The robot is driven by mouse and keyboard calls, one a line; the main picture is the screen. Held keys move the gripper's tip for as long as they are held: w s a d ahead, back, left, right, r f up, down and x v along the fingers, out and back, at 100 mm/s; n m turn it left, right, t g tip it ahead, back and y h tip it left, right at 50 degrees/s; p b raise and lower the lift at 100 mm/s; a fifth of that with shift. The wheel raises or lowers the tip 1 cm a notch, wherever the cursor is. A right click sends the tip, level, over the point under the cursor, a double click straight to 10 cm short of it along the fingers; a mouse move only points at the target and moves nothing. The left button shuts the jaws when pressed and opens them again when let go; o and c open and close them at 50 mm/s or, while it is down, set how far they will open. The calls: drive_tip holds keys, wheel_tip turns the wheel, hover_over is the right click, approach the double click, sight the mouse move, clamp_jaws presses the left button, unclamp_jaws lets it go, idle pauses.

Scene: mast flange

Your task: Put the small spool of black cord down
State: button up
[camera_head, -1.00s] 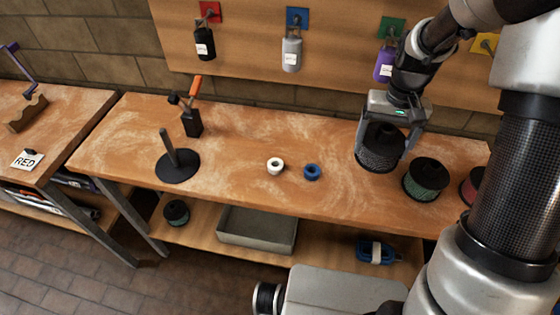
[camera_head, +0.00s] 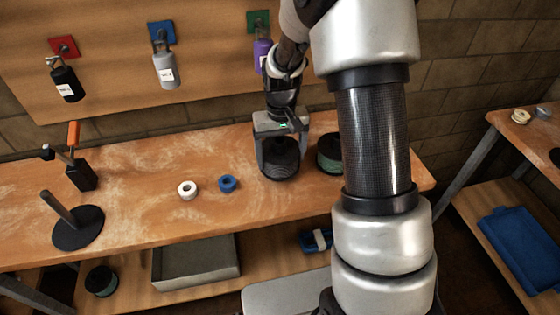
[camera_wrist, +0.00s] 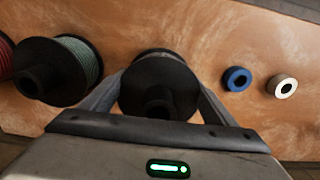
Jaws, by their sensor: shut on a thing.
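The small spool of black cord (camera_head: 279,160) is dark, with round flanges, and stands roughly upright between the fingers of my gripper (camera_head: 280,148). My gripper is shut on it from above. In the wrist view, the spool (camera_wrist: 158,88) sits between both fingers, with a thin band of greyish cord at its far edge. It is over the right part of the wooden workbench (camera_head: 140,205). I cannot tell whether its underside touches the top.
A green-cord spool (camera_head: 329,154) stands close right of the held spool, partly behind my arm; a red-cord spool (camera_wrist: 6,55) is beyond. A blue ring (camera_head: 228,184) and white ring (camera_head: 187,190) lie left. A black post stand (camera_head: 78,227) is farther left.

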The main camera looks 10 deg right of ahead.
drive_tip(key=shift+f, duration=1.05)
drive_tip(key=shift+f, duration=0.2)
drive_tip(key=o, duration=1.3)
drive_tip(key=shift+o, duration=0.2)
drive_tip(key=shift+r, duration=0.1)
